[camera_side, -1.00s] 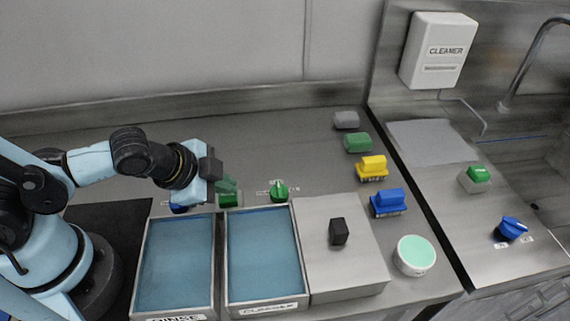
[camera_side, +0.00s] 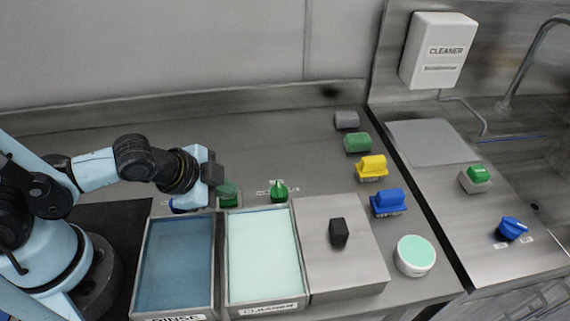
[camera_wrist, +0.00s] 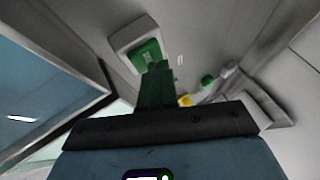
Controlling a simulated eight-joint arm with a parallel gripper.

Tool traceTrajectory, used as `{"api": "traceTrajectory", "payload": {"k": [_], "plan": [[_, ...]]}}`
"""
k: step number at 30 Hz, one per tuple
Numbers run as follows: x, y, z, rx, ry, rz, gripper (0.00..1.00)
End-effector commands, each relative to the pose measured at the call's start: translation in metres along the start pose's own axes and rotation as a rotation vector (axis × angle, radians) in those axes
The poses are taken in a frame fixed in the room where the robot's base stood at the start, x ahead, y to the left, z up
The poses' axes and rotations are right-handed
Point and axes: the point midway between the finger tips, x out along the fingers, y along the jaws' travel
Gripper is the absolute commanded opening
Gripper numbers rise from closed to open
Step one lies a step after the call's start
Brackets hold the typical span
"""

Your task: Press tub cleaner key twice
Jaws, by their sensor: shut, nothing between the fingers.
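The green tub cleaner key (camera_side: 229,202) stands at the back edge of the cleaner tub (camera_side: 263,207), which is labelled CLEANER and holds pale mint liquid.
The rinse tub (camera_side: 147,260) with dark blue liquid is on the left. A covered box with a black handle (camera_side: 339,233) is on the right. Another green key (camera_side: 478,174) is far right.

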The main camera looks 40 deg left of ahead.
Motion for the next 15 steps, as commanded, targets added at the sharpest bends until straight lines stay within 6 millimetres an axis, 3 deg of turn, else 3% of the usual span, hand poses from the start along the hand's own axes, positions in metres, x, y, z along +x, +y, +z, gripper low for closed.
{"api": "traceTrajectory", "payload": {"k": [15], "plan": [[-0.0059, -0.003, -0.0028, 0.0, -0.001, 0.001, 0.0]]}}
